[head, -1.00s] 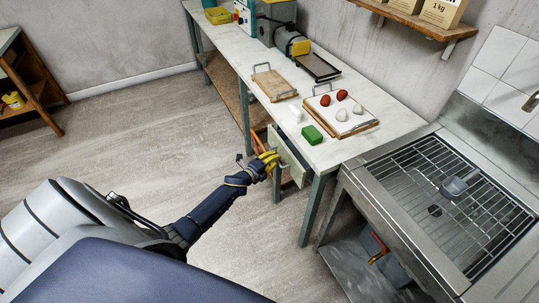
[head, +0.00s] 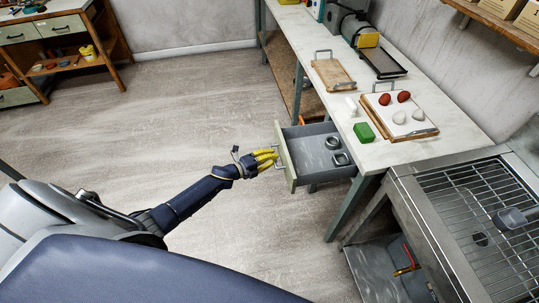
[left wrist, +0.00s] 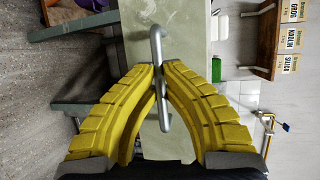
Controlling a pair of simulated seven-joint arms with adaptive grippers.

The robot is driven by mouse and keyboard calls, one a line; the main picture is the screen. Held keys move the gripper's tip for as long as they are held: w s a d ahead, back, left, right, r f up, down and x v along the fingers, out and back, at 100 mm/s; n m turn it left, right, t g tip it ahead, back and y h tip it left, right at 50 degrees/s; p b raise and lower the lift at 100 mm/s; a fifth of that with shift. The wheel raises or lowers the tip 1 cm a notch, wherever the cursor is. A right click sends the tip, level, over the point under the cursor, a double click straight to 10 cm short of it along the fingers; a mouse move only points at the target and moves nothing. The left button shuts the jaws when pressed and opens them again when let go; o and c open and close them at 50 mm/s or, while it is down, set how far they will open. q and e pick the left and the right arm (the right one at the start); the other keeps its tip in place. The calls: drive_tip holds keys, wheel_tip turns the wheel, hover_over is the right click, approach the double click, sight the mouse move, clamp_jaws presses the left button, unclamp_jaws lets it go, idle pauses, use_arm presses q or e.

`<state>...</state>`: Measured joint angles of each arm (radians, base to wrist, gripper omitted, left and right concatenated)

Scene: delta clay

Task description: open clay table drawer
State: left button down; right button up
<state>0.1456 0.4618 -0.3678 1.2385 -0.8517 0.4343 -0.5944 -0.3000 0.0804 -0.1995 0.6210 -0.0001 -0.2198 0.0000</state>
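The clay table drawer (head: 312,150) stands pulled out from under the white-topped table (head: 345,95). Its grey inside shows, with two small dark ring-like things (head: 337,154) in it. My left gripper (head: 274,158) is at the drawer front, its yellow fingers at the handle. In the left wrist view, the fingers (left wrist: 159,80) close in from both sides on the metal bar handle (left wrist: 157,45), in front of the pale green drawer front (left wrist: 187,30). My right gripper is not in view.
On the tabletop are a green block (head: 364,132), a board with red and white lumps (head: 420,128), and a wooden board (head: 333,74). A metal sink unit (head: 415,195) stands at right. The floor left of the drawer is clear.

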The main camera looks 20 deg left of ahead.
use_arm(q)
drive_tip(key=shift+s+a, duration=0.15)
drive_tip(key=shift+a, duration=0.3)
drive_tip(key=c, duration=1.5)
unclamp_jaws()
drive_tip(key=shift+d, duration=0.1)
drive_tip(key=v, duration=1.2)
